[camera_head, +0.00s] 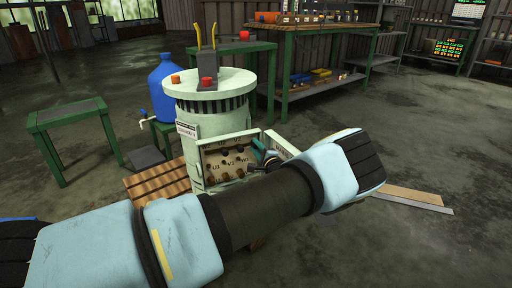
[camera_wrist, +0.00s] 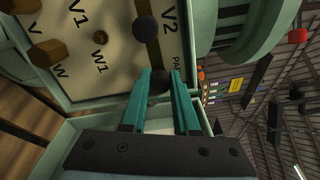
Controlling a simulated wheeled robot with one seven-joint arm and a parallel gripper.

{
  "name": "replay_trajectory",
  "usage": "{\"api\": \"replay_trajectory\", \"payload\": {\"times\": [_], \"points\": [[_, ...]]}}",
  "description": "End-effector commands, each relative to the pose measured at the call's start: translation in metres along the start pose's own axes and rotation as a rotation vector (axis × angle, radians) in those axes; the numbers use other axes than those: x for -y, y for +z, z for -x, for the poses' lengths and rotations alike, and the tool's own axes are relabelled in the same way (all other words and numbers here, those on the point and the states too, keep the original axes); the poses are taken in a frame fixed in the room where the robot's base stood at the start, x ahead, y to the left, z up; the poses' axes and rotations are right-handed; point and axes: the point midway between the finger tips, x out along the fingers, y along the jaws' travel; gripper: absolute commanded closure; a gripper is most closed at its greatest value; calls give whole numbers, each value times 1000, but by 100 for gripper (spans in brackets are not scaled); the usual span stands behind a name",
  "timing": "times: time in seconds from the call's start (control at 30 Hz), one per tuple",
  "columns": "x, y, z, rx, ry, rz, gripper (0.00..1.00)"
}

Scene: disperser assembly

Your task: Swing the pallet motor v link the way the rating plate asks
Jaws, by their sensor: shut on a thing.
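The pallet motor (camera_head: 208,119) is a pale green upright cylinder with an open terminal box on its front. The terminal board (camera_head: 226,160) carries several brown and dark posts. In the wrist view the board (camera_wrist: 88,75) shows the letters V1, V2, V and W. The v link (camera_wrist: 152,50) is a dark strip beside V2 with a black knob at each end. My gripper (camera_wrist: 160,84) has its teal fingers shut on the knob at the lower end; in the head view the gripper (camera_head: 262,152) is mostly behind my arm. The rating plate (camera_head: 187,130) is white; its text is unreadable.
The open box walls stand close around the fingers. A wooden pallet (camera_head: 158,182) lies under the motor. A blue water bottle (camera_head: 162,88) stands behind it to the left, with a green table (camera_head: 68,112) farther left. Workbenches stand behind. Floor at right is mostly clear.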

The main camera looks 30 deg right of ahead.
Motion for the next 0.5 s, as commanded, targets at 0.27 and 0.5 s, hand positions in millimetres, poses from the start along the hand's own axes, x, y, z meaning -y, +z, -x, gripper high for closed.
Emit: {"api": "replay_trajectory", "payload": {"times": [0.27,0.5], "points": [[1,0,0,1,-2,2,100],[1,0,0,1,-1,1,44]]}}
